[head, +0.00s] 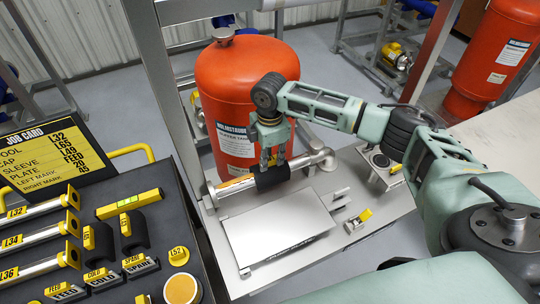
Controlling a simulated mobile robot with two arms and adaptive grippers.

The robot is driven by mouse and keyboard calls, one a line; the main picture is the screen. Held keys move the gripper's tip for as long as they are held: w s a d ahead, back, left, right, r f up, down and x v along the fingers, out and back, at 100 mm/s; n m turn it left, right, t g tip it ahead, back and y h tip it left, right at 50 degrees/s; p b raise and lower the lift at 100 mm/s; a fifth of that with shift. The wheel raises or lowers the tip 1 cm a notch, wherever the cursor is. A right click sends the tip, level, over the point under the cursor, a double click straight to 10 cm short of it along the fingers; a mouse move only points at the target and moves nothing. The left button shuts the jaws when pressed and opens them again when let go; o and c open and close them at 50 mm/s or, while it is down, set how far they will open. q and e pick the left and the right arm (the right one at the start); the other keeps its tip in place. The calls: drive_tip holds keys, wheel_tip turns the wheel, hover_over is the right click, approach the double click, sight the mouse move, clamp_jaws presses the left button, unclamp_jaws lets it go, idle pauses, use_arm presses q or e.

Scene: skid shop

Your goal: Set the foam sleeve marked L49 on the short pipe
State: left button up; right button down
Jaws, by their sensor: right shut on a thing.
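A dark foam sleeve (272,178) is in the jaws of my right gripper (272,163), which points down from above. No mark on this sleeve is readable. The short pipe (235,186) is a bright metal tube running across the skid in front of the orange tank, with a fitting at its right end. The sleeve lies along the pipe's line and covers its middle. I cannot tell whether it rests on the pipe or is just above it. My left gripper is not in view.
A dark tray (215,281) at left holds L32, L34 and L36 tools, two dark sleeves (133,230), plates and caps. The job card (50,153) lists sleeve L49. The orange tank (235,90) stands close behind the pipe. A flat silver panel (277,231) lies in front.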

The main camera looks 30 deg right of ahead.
drive_tip(key=shift+f, duration=0.35)
idle(0.6)
drive_tip(key=c, duration=1.6)
unclamp_jaws()
drive_tip(key=shift+c, duration=0.2)
drive_tip(key=shift+c, duration=0.8)
wheel_tip(320, 180, up, 8)
drive_tip(key=p, duration=0.9)
